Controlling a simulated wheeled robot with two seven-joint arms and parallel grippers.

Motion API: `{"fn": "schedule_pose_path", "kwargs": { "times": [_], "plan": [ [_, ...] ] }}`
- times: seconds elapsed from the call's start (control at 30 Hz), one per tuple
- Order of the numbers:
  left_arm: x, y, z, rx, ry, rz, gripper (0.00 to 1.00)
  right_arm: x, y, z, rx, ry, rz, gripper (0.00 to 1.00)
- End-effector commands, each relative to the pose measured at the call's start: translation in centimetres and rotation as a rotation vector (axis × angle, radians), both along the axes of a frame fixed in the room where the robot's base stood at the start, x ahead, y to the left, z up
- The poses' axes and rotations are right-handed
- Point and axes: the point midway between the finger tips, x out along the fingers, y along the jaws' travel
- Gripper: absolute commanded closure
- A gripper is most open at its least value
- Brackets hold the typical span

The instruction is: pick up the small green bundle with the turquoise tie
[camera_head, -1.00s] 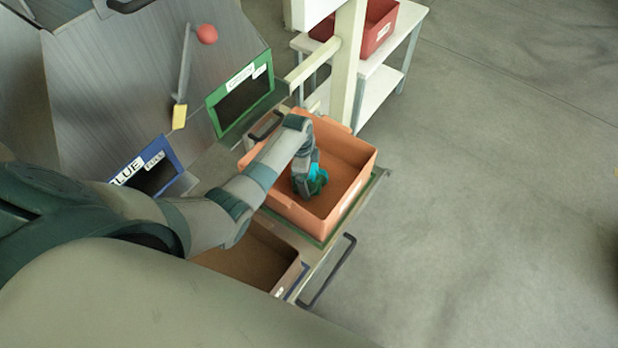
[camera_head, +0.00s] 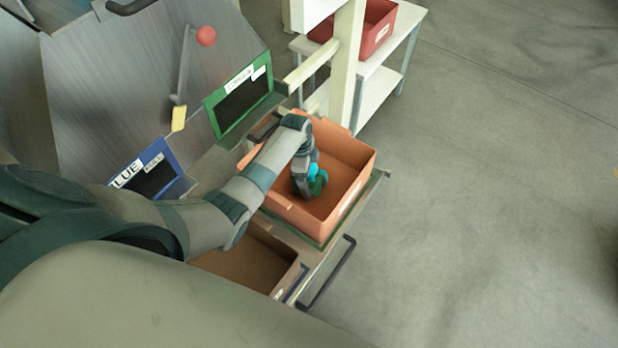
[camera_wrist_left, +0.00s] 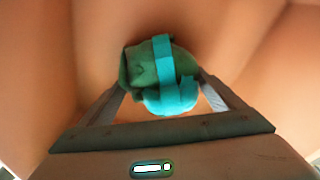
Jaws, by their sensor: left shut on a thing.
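The small green bundle with the turquoise tie (camera_head: 318,182) is inside the orange bin (camera_head: 361,177) in the head view. In the left wrist view the green bundle (camera_wrist_left: 142,68) sits between the two fingers, with its turquoise band across the front. My left gripper (camera_head: 308,188) reaches down into the bin and is shut on the bundle; it also shows in the left wrist view (camera_wrist_left: 160,92). Whether the bundle touches the bin floor cannot be told. My right gripper is not in view.
A brown bin (camera_head: 245,262) stands just nearer than the orange bin. A green-framed panel (camera_head: 240,103) and a blue-framed panel (camera_head: 155,178) stand to the left. A red bin (camera_head: 377,30) is on a white shelf behind. Open floor lies right.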

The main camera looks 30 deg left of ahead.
Motion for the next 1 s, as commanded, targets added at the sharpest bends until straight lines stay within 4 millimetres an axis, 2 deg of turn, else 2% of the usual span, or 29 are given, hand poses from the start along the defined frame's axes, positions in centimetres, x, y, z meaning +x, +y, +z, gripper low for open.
{"fn": "schedule_pose_path", "kwargs": {
  "times": [0.17,0.6,0.8,1.0],
  "plan": [
    [0.1,0.1,1.8,0.002,-0.004,0.000,0.42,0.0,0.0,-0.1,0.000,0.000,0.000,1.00],
    [0.1,0.0,8.1,0.001,-0.003,-0.001,0.42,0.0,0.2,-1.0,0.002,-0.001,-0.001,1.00],
    [0.0,0.0,9.3,0.001,-0.002,-0.001,0.42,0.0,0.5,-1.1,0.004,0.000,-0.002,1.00],
    [0.0,0.0,9.4,0.000,-0.001,0.000,0.42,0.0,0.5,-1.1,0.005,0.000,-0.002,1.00]
  ]
}}
